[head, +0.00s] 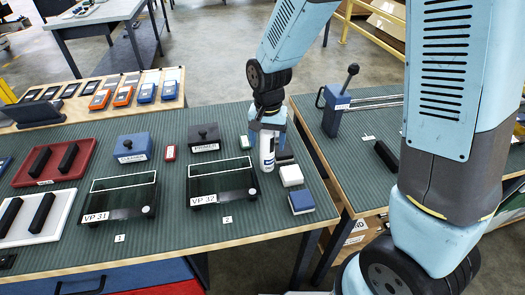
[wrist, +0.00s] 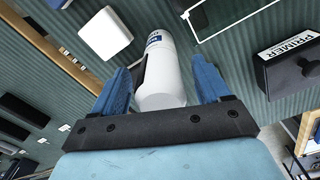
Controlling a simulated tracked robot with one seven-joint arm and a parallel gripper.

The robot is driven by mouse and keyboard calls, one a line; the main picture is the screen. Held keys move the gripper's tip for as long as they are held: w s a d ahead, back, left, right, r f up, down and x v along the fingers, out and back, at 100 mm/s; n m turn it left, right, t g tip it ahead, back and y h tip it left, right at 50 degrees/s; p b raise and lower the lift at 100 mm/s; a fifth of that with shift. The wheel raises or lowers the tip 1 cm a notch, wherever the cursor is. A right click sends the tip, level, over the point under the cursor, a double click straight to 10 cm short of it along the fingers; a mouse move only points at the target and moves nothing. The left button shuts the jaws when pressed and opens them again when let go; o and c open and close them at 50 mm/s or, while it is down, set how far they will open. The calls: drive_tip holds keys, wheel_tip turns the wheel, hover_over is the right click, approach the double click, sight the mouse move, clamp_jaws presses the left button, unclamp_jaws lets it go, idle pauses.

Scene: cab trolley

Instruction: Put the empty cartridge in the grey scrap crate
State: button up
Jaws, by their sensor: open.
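A white cartridge (head: 267,152) with small dark blue print stands on the ribbed green bench mat, right of the VP 32 panel. In the wrist view the white cartridge (wrist: 163,72) lies between the two blue fingers. My gripper (head: 266,132) is over its upper part, with the fingers spread to either side. In the wrist view my gripper (wrist: 165,88) is open, and I cannot tell whether either finger touches the cartridge. Whether the cartridge is empty cannot be told. I cannot make out a grey scrap crate in either view.
Close to the cartridge are a white block (head: 291,176), a blue-and-white block (head: 301,202) and the VP 32 panel (head: 222,184). The PRIMER box (head: 205,137) stands behind left. A second bench with a lever tool (head: 334,105) lies right, across a gap.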

drive_tip(key=shift+f, duration=0.75)
clamp_jaws()
drive_tip(key=shift+r, duration=0.5)
wheel_tip(320, 180, up, 3)
drive_tip(key=shift+f, duration=0.2)
drive_tip(key=s+d+r, duration=0.2)
drive_tip(key=s+r, duration=0.2)
drive_tip(key=s, duration=0.2)
drive_tip(key=s+d+r, duration=0.2)
drive_tip(key=s+r, duration=0.3)
drive_tip(key=s, duration=0.2)
drive_tip(key=shift+d+r, duration=0.25)
drive_tip(key=shift+d, duration=0.15)
